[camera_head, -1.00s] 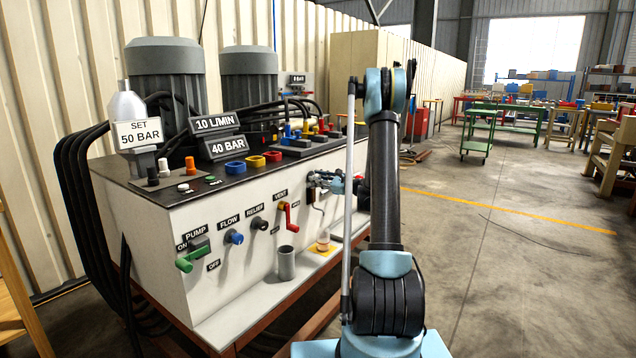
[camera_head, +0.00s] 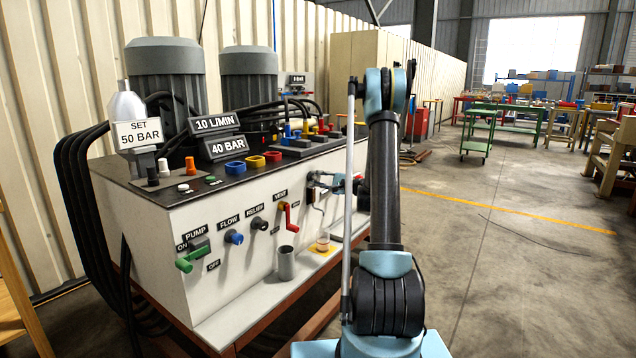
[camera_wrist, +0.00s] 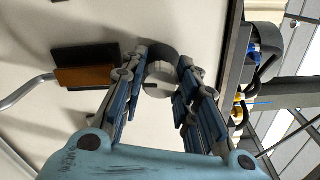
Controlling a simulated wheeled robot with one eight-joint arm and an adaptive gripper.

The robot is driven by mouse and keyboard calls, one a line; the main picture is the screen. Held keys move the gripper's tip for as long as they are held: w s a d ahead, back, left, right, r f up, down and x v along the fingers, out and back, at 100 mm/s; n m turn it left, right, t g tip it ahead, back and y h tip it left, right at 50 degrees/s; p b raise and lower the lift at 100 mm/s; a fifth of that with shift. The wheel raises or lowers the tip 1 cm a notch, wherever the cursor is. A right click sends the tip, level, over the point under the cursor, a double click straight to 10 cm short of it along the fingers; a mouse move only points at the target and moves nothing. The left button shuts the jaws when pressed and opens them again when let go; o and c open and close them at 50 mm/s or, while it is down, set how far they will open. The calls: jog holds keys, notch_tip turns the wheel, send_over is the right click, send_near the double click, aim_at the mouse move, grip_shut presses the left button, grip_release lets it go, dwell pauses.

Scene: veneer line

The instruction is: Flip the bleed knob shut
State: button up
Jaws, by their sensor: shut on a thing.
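The knob, a round grey cylinder with a dark collar (camera_wrist: 162,78), sits on the pale panel in the wrist view. My gripper (camera_wrist: 160,88) has its fingers on both sides of it and is shut on it. In the head view my gripper (camera_head: 333,183) is at the right end of the machine's front panel, partly behind my arm, and the knob is hidden there. A brown and black block (camera_wrist: 88,76) with a bent metal tube (camera_wrist: 28,92) is beside the knob. I cannot read a bleed label.
That grey cylinder (camera_head: 286,263) and the red vent handle (camera_head: 290,217) are left of my arm. Open floor (camera_head: 500,260) lies to the right.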

jog(key=shift+f+n, duration=0.1)
jog(key=shift+n, duration=0.5)
jog(key=o, duration=1.1)
jog(key=v, duration=1.2)
jog(key=shift+w, duration=0.1)
